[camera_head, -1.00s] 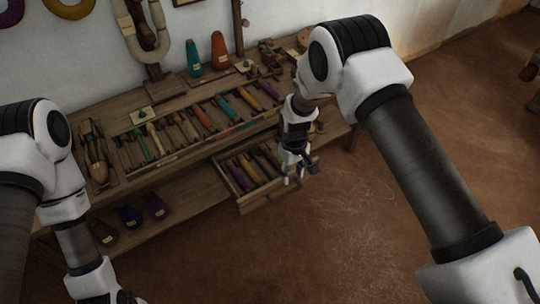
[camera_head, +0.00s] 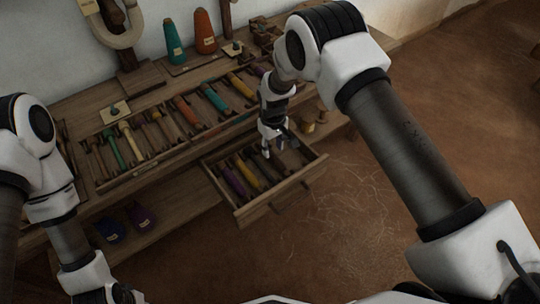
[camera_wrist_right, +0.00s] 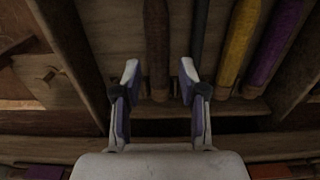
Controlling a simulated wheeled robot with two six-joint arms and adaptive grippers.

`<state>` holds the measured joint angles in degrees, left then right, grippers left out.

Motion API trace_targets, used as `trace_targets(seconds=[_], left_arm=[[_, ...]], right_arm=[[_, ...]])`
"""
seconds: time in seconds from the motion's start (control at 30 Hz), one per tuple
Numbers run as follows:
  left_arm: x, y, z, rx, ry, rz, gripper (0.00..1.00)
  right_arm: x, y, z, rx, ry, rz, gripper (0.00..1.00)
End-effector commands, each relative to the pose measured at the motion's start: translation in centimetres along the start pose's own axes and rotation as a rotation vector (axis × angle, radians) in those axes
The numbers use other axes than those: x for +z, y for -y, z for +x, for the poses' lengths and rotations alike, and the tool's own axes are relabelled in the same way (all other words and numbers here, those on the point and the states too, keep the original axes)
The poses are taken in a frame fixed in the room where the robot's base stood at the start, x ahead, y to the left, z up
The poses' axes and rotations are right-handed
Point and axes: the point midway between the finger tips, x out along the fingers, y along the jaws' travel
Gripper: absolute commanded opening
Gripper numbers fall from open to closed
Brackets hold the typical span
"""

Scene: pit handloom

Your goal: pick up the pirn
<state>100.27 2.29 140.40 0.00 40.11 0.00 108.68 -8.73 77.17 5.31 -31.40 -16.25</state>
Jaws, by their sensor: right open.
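Several pirns lie in an open wooden drawer (camera_head: 290,196). In the head view I see a purple pirn (camera_head: 237,182) and a yellow pirn (camera_head: 248,173), with darker ones to their right. My right gripper (camera_head: 275,150) is over the right rear part of the drawer. In the right wrist view, the right gripper (camera_wrist_right: 160,75) is open. A brown pirn (camera_wrist_right: 157,45) lies in line with the gap between its fingertips; I cannot tell how far below. A grey pirn (camera_wrist_right: 200,30) lies just right of it. My left gripper (camera_head: 120,296) shows only partly at the bottom edge.
A rack (camera_head: 172,162) of colored pirns stands on the bench above the drawer. Teal (camera_head: 174,42) and orange (camera_head: 205,32) cones stand behind it. Wooden drawer walls (camera_wrist_right: 72,40) bound the pirns closely. The floor (camera_head: 340,215) in front is clear.

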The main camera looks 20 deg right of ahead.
Motion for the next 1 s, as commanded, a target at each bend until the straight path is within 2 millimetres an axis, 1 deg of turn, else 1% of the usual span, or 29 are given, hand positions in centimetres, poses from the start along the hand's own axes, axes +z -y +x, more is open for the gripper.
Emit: trace_targets(seconds=[0.1,0.23,0.3,0.47,0.5,0.57,0.6,0.63,1.0], left_arm=[[0.0,0.0,0.2,0.000,0.000,0.000,0.34],[0.0,0.0,0.4,0.000,0.000,0.000,0.34],[0.0,0.0,0.4,0.000,0.000,0.000,0.34],[0.0,0.0,0.4,0.000,0.000,0.000,0.34],[0.0,0.0,0.4,0.000,0.000,0.000,0.34],[0.0,0.0,0.4,0.000,0.000,0.000,0.34],[0.0,0.0,0.4,0.000,0.000,0.000,0.34],[0.0,0.0,0.4,0.000,0.000,0.000,0.34],[0.0,0.0,0.4,0.000,0.000,0.000,0.34]], right_arm=[[0.2,-0.2,2.2,-0.002,0.002,0.001,0.42],[0.2,-0.3,4.3,0.000,0.001,0.000,0.42],[0.1,-0.3,4.8,0.001,0.000,0.000,0.42],[0.1,-0.3,4.8,0.001,0.000,0.001,0.42],[0.1,-0.3,4.8,0.001,0.000,0.001,0.38],[0.1,-0.3,4.8,0.001,0.000,0.001,0.17],[0.1,-0.3,4.8,0.001,0.000,0.001,0.03],[0.1,-0.3,4.8,0.001,0.000,0.001,0.00],[0.1,-0.3,4.5,0.001,0.000,0.001,0.00]])
